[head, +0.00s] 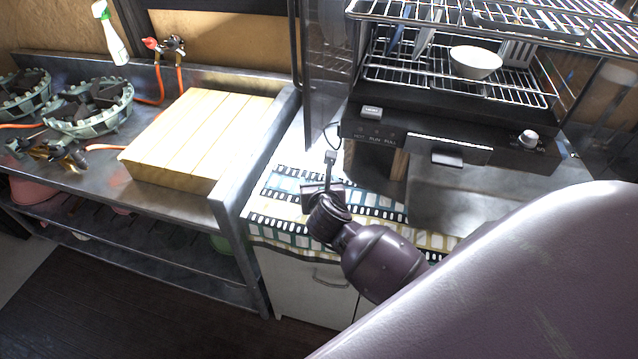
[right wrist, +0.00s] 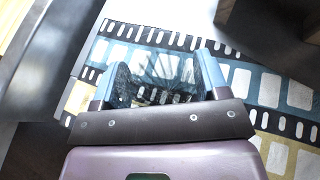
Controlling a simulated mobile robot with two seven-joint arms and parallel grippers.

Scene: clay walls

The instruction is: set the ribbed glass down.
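The ribbed glass (right wrist: 155,72) shows in the right wrist view as a clear, dark-tinted, ridged shape between the two fingers of my right gripper (right wrist: 158,82). The fingers stand apart, with the glass filling the gap and seeming to meet both. The filmstrip-patterned cloth shows through and around it. In the head view my right gripper (head: 325,188) is over the patterned cloth (head: 282,232) on the counter, and I cannot make out the glass there. Whether the glass touches the cloth is not clear. My left gripper is not in view.
A black appliance (head: 448,150) with a wire rack stands behind and right, a white bowl (head: 475,62) on the rack. Left of the cloth, a metal bench (head: 240,190) with a raised edge carries a pale wooden block (head: 190,130). Some cloth left of my gripper is clear.

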